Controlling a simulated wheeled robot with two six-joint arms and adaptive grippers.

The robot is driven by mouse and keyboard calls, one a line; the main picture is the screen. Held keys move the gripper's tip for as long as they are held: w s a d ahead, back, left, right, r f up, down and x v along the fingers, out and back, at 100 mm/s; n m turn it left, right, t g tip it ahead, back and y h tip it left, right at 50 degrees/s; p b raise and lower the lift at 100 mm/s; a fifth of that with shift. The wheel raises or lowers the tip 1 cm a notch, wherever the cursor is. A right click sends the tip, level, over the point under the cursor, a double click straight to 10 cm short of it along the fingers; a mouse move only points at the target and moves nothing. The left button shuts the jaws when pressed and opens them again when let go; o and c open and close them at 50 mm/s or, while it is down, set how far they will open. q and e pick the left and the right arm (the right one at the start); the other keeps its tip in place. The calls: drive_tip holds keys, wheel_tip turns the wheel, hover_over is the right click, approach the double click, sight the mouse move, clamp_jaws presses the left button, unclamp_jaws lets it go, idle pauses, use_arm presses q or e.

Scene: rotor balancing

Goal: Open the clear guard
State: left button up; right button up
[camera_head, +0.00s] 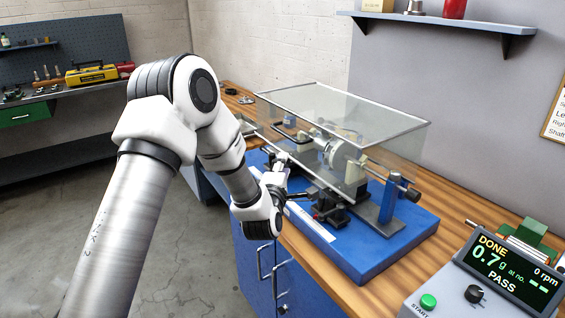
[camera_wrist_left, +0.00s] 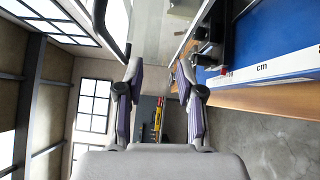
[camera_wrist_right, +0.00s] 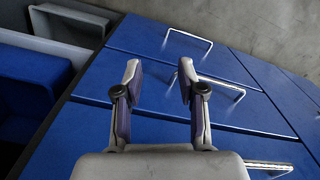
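The clear guard (camera_head: 335,100) is a see-through box with a grey-edged top. It sits down over the rotor (camera_head: 342,155) on the blue base (camera_head: 375,255). A dark looped handle (camera_head: 290,133) shows at its front left side. My left gripper (camera_head: 283,162) is low at the guard's front side, near the handle. In the left wrist view its fingers (camera_wrist_left: 159,72) are apart with nothing between them; a dark bar (camera_wrist_left: 118,28), probably the handle, is just beyond the left fingertip. My right gripper (camera_wrist_right: 159,72) is open and empty, facing blue drawers; the head view does not show it.
A balancer console (camera_head: 490,275) reading DONE, 0.7 g and PASS stands at the right of the wooden bench (camera_head: 440,200). A blue post (camera_head: 388,200) stands by the guard's right end. A shelf (camera_head: 440,22) hangs on the wall behind. Drawers (camera_wrist_right: 190,95) face my right gripper.

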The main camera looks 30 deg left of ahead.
sight(284, 135)
use_arm(q)
wheel_tip(284, 135, up, 6)
drive_tip(key=n+t, duration=0.1)
drive_tip(key=shift+y, duration=0.4)
drive_tip(key=x, duration=0.2)
drive_tip(key=p+x, duration=0.1)
drive_tip(key=x, duration=0.1)
drive_tip(key=a+f+p+x, duration=0.1)
drive_tip(key=x, duration=0.1)
drive_tip(key=shift+w+a+r, duration=0.1)
drive_tip(key=shift+w+a, duration=0.05)
drive_tip(key=shift+w+r, duration=0.15)
drive_tip(key=shift+r, duration=0.05)
drive_tip(key=shift+f, duration=0.15)
clamp_jaws()
use_arm(e)
drive_tip(key=shift+s+d+r, duration=0.15)
drive_tip(key=shift+s+r, duration=0.15)
drive_tip(key=shift+r, duration=0.3)
use_arm(q)
drive_tip(key=shift+w, duration=0.1)
